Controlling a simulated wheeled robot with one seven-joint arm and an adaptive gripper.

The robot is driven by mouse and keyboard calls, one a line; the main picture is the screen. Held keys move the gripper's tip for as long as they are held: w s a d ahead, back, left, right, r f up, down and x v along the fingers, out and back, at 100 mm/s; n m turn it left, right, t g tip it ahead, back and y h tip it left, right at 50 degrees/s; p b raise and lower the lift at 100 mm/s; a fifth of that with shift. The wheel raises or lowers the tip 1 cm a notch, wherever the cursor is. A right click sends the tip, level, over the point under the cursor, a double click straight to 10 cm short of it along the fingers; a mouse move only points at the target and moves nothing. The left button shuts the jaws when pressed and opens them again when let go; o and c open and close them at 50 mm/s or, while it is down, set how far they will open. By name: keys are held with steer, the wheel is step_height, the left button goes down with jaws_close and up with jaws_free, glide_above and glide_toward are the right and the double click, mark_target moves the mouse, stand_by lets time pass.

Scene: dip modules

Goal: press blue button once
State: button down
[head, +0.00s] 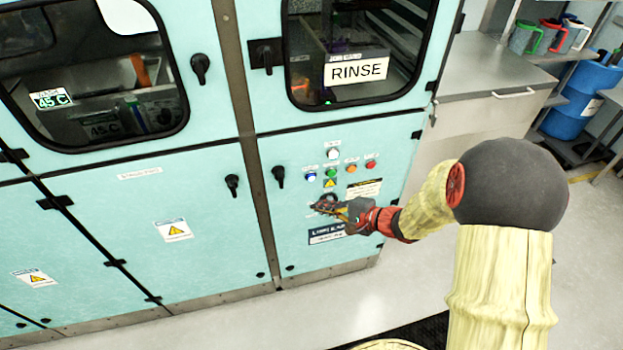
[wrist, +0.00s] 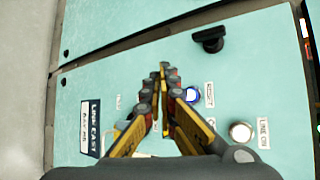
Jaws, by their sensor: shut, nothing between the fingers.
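The blue button (head: 311,177) is at the left of the control panel on the teal cabinet front, below and left of a white button. It also shows in the wrist view (wrist: 191,94), just right of my fingers. My gripper (head: 318,206) is in front of the panel, below the blue button in the head view. In the wrist view its fingers (wrist: 164,72) come together at the tips with nothing between them. The tips look apart from the button, but their distance from the panel is hard to tell.
White (head: 333,153), green (head: 331,173), orange (head: 351,169) and red (head: 370,164) buttons sit close by. A black door handle (head: 278,175) sticks out to the left; it also shows in the wrist view (wrist: 210,38). A dark label (head: 327,233) is below my gripper.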

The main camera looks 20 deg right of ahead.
steer(key=w, duration=0.8)
stand_by(1.4)
steer(key=shift+w+b, duration=0.35)
steer(key=shift+b, duration=0.2)
steer(key=shift+w+b, duration=0.3)
steer(key=shift+w, duration=0.15)
stand_by(0.5)
steer(key=shift+s, duration=0.15)
steer(key=shift+s+b, duration=0.3)
steer(key=shift+s, duration=0.45)
steer(key=shift+s, duration=0.1)
steer(key=shift+s+b, duration=0.4)
steer(key=shift+s, duration=2)
